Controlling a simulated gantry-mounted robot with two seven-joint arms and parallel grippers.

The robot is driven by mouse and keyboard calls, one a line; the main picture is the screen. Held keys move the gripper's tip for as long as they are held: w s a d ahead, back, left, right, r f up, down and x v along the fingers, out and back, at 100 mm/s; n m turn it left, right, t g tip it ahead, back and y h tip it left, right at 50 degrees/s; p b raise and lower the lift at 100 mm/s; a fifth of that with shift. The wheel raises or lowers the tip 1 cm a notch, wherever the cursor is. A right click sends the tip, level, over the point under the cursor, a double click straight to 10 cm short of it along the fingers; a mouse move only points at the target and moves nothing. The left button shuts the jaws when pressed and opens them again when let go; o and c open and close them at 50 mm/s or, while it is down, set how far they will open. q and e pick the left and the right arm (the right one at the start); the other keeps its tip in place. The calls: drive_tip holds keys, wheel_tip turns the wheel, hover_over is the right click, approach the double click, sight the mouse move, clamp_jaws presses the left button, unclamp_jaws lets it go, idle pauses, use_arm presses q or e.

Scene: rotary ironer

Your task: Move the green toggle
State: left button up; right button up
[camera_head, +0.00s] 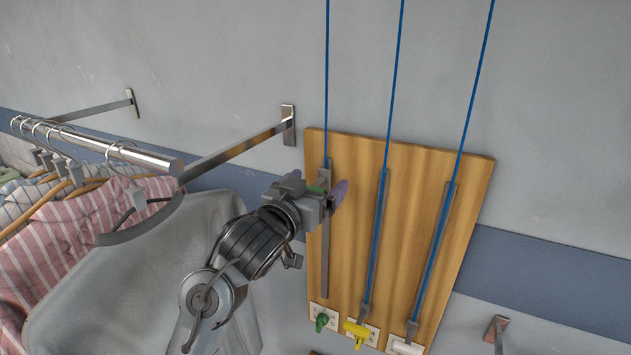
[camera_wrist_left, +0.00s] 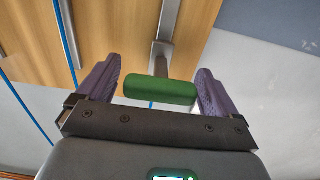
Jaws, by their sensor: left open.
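A green toggle (camera_wrist_left: 160,92) shows as a short horizontal bar on a metal stem in the left wrist view. My left gripper (camera_wrist_left: 159,80) is open, with its purple fingers on either side of the bar and a gap at each end. In the head view the green toggle (camera_head: 318,189) is mostly hidden by my left gripper (camera_head: 316,184), at the upper part of the left metal slot (camera_head: 325,255). The slot runs down a wooden board (camera_head: 415,165). My right gripper is not in view.
A yellow toggle (camera_head: 356,331) and a white toggle (camera_head: 406,347) sit low on the board, beside a small green piece (camera_head: 321,322) on a white plate. Blue cords (camera_head: 397,60) run upward. A metal rail (camera_head: 125,156) with hanging clothes (camera_head: 150,270) stands left.

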use_arm(q)
drive_tip(key=c, duration=1.4)
wheel_tip(320, 180, down, 35)
drive_tip(key=b, duration=1.5)
drive_tip(key=shift+w+r+b, duration=0.1)
drive_tip(key=shift+r+b, duration=0.1)
drive_tip(key=shift+b, duration=0.2)
drive_tip(key=shift+f, duration=0.25)
drive_tip(key=o, duration=1.3)
drive_tip(key=shift+o, duration=0.5)
drive_tip(key=shift+r, duration=0.25)
